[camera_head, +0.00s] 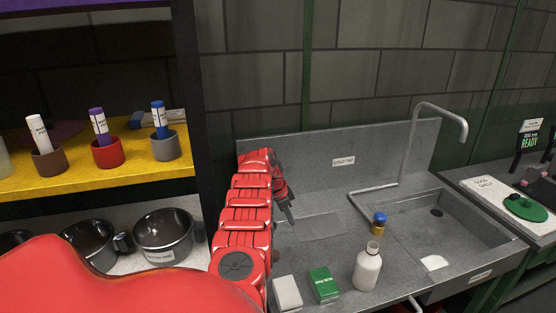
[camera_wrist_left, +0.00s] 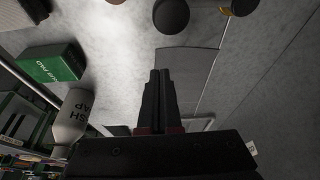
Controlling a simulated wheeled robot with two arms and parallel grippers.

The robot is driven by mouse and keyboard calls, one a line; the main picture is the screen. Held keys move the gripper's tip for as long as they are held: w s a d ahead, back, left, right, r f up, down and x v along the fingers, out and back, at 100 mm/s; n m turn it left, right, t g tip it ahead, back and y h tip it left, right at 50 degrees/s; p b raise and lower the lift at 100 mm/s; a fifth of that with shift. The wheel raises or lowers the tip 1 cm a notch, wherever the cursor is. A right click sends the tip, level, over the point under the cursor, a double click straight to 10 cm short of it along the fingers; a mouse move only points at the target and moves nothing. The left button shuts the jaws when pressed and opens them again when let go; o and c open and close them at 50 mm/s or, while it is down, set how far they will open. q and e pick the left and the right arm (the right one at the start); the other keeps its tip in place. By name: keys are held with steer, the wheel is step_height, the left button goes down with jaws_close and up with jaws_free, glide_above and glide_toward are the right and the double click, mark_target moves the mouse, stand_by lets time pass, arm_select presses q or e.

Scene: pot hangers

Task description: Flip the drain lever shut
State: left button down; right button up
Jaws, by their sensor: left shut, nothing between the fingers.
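I cannot pick out the drain lever for sure in either view. The grey metal sink (camera_head: 480,235) is at right in the head view, with a dark drain hole (camera_head: 437,212) in its basin. A small pale metal piece (camera_head: 414,302) shows at the sink's front edge; I cannot tell whether it is the lever. My left gripper (camera_head: 291,218) is over the drainboard, left of the basin and apart from it. In the left wrist view its fingers (camera_wrist_left: 160,73) are together and empty. My right gripper is not in view.
A white soap bottle (camera_head: 367,270), a green box (camera_head: 323,284) and a pale block (camera_head: 287,292) stand near the drainboard's front. A tall bent faucet (camera_head: 405,145) rises behind the basin. A shelf with cups (camera_head: 108,153) and dark pots (camera_head: 163,234) is at left.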

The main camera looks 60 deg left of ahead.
arm_select(q)
steer(key=b+v, duration=0.3)
steer(key=v, duration=0.7)
steer(key=shift+a, duration=0.4)
steer(key=shift+s, duration=0.1)
